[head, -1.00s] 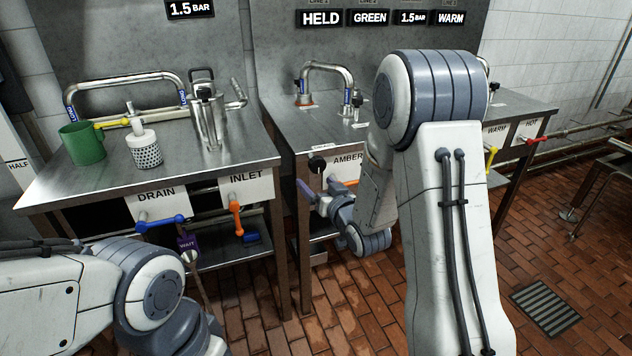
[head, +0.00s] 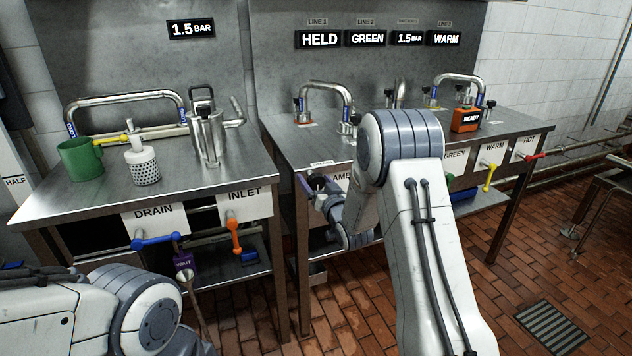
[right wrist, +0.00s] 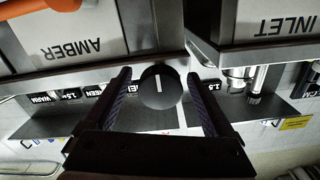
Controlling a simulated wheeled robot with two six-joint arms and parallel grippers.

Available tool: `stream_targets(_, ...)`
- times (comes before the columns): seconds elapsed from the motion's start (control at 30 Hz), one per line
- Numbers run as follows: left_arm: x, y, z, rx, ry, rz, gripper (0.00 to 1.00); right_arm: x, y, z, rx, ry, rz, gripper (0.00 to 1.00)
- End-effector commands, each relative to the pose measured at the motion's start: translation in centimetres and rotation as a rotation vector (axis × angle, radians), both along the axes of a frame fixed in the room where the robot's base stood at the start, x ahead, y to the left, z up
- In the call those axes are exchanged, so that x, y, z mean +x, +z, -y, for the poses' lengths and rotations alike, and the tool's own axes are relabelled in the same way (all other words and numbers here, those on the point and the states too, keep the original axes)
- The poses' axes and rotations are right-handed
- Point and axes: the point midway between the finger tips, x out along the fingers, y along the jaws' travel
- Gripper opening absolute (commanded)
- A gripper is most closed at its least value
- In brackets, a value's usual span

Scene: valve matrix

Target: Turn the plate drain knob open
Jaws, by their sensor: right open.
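A round black knob (right wrist: 158,88) with a white line sits on the front of the middle table, near its left corner. In the head view the knob (head: 317,183) is partly covered by my right gripper (head: 318,188). In the right wrist view my right gripper (right wrist: 158,82) is open, with one finger on each side of the knob. There appears to be a gap on both sides. The white line points straight up and down in that upside-down view. A blue handle (head: 158,239) sits under the DRAIN label (head: 153,212) on the left table. My left gripper is out of view.
An orange handle (head: 236,238) hangs under the INLET label (head: 245,197). The AMBER label (right wrist: 65,47) is close beside the knob. A green mug (head: 80,159), a perforated cup (head: 143,166) and a metal jug (head: 207,135) stand on the left table.

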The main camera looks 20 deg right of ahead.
Motion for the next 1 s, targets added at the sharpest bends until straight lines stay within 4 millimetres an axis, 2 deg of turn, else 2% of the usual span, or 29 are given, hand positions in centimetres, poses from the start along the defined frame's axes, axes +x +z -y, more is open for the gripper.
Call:
stream_targets(0.27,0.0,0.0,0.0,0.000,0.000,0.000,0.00,0.2,0.0,0.0,0.000,0.000,0.000,0.89)
stream_targets(0.4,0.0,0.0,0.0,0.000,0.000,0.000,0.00,0.2,0.0,0.0,0.000,0.000,0.000,0.35)
stream_targets(0.5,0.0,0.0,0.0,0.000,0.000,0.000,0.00,0.1,0.0,0.0,-0.001,0.000,0.000,0.02)
stream_targets(0.77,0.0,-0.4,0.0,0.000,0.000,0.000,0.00,0.1,-0.1,0.0,-0.027,0.000,0.002,0.03)
stream_targets(1.0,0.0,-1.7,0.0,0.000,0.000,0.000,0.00,0.1,-0.2,0.0,-0.147,0.001,0.007,0.03)
